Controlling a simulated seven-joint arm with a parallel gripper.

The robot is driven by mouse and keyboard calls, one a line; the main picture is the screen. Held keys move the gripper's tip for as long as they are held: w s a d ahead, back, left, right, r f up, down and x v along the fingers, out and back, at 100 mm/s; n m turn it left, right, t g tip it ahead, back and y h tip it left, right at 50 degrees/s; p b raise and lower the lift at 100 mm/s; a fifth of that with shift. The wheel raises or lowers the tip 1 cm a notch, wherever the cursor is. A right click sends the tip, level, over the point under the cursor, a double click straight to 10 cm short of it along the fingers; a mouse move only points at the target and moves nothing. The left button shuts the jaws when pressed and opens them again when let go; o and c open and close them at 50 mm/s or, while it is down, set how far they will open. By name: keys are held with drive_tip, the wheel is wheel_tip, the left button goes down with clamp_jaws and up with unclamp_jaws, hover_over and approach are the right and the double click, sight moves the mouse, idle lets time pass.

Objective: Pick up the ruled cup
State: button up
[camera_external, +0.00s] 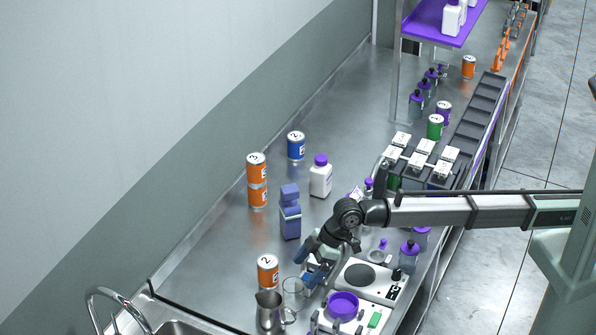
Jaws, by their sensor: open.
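A clear glass cup (292,292), which looks like the ruled cup, stands on the steel counter near the bottom centre. Any ruled marks on it are too small to make out. My gripper (304,268) is open, just above and to the right of the cup's rim. It is tilted down to the left. I cannot tell whether a finger touches the cup or overlaps it only in this view.
A metal pitcher (270,312) stands close left of the cup, with an orange can (268,271) behind it. A purple bowl (343,305) on a white device and a hotplate (362,276) are to the right. The counter farther left is clear.

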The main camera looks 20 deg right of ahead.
sight(293, 289)
drive_tip(key=shift+s+x, duration=0.2)
drive_tip(key=shift+x, duration=4)
drive_tip(key=shift+d+f, duration=0.1)
drive_tip(key=shift+c, duration=0.4)
drive_tip(key=c, duration=1)
